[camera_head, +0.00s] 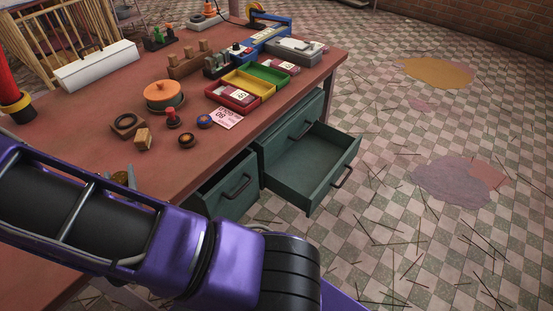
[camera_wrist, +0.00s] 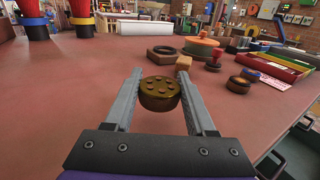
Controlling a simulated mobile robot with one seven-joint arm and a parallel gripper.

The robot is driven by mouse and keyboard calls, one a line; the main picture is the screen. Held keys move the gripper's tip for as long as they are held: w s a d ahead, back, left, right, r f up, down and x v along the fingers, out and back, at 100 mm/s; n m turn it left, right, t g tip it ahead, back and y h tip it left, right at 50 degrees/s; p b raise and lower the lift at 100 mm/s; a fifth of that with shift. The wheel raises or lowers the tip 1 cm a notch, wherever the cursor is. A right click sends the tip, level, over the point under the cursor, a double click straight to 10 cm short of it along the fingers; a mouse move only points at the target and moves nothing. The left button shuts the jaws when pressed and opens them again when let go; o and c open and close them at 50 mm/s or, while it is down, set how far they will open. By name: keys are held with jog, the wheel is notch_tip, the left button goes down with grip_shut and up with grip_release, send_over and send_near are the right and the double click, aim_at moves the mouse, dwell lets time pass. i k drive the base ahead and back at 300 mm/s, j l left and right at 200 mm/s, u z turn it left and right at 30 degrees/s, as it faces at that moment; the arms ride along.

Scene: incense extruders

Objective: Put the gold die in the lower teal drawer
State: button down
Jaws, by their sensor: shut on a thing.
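The gold die (camera_wrist: 160,95), a round dark-gold piece with small raised dots on top, sits between the two grey fingers of my gripper (camera_wrist: 161,75), which is shut on it. In the head view the die (camera_head: 119,178) shows just past my purple arm, over the left front part of the table; my arm hides most of the gripper. I cannot tell if the die touches the tabletop. The lower teal drawer (camera_head: 308,162) is pulled out at the table's right side and its visible inside is empty. A closed-looking teal drawer front sits above it.
Another teal drawer (camera_head: 228,187) is left of the open one. On the reddish table (camera_head: 75,145) stand a wooden block (camera_head: 143,139), a dark ring (camera_head: 127,124), an orange-lidded pot (camera_head: 164,96), stamps and coloured trays (camera_head: 233,97). The tiled floor at right has scattered sticks.

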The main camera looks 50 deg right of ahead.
aim_at(327, 147)
jog(key=k+l, duration=0.6)
jog(key=l, duration=0.2)
jog(key=k+l, duration=0.1)
jog(key=l, duration=0.55)
jog(key=k+l, duration=0.1)
jog(key=l, duration=0.85)
jog(key=i+l, duration=0.1)
jog(key=l, duration=0.55)
jog(key=z, duration=0.05)
